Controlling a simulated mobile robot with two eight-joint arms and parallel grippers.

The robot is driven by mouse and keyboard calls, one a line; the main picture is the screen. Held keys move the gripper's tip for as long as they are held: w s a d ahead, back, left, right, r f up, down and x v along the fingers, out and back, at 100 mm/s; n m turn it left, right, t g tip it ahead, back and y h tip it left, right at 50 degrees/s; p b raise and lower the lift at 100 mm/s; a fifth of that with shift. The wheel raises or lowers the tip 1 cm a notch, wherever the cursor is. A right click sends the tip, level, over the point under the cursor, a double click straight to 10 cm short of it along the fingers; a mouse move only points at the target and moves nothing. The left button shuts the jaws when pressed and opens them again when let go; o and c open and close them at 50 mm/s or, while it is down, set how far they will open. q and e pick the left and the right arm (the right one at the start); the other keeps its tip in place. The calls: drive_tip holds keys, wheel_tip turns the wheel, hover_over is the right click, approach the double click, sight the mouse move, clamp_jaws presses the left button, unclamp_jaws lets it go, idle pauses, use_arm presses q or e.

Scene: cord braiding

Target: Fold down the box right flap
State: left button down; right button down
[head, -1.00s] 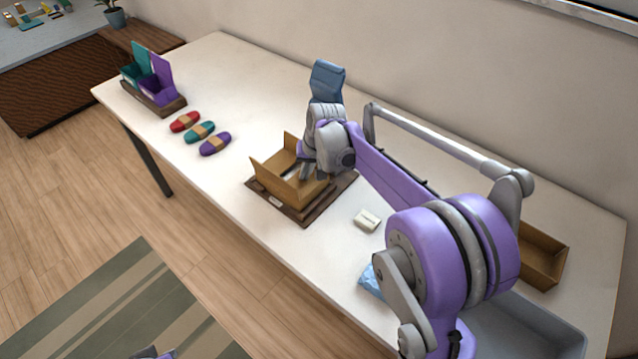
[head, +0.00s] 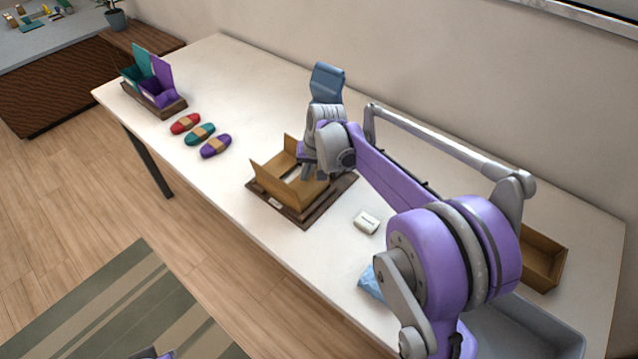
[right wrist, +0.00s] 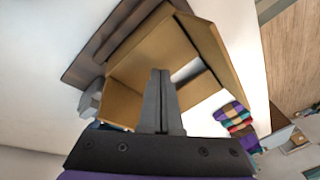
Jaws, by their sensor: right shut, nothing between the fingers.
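The open cardboard box (head: 300,190) stands on a dark brown board (head: 308,218) in the middle of the table. Its left flap (head: 266,178) and back flap (head: 291,144) stand up in the head view. The box's right side is largely hidden behind my right gripper (head: 311,174), which is over that side. In the right wrist view, my right gripper (right wrist: 161,75) is shut and empty, its fingers in front of the box opening. Tan box panels (right wrist: 150,52) surround a pale item inside. I cannot tell if the fingers touch the right flap.
A small white block (head: 366,222) lies right of the board. Red, teal and purple cord bundles (head: 215,146) lie to the left. A blue object (head: 327,82) stands behind my wrist. An open brown box (head: 542,258) and a grey tray (head: 520,325) are at right.

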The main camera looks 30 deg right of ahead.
idle(0.6)
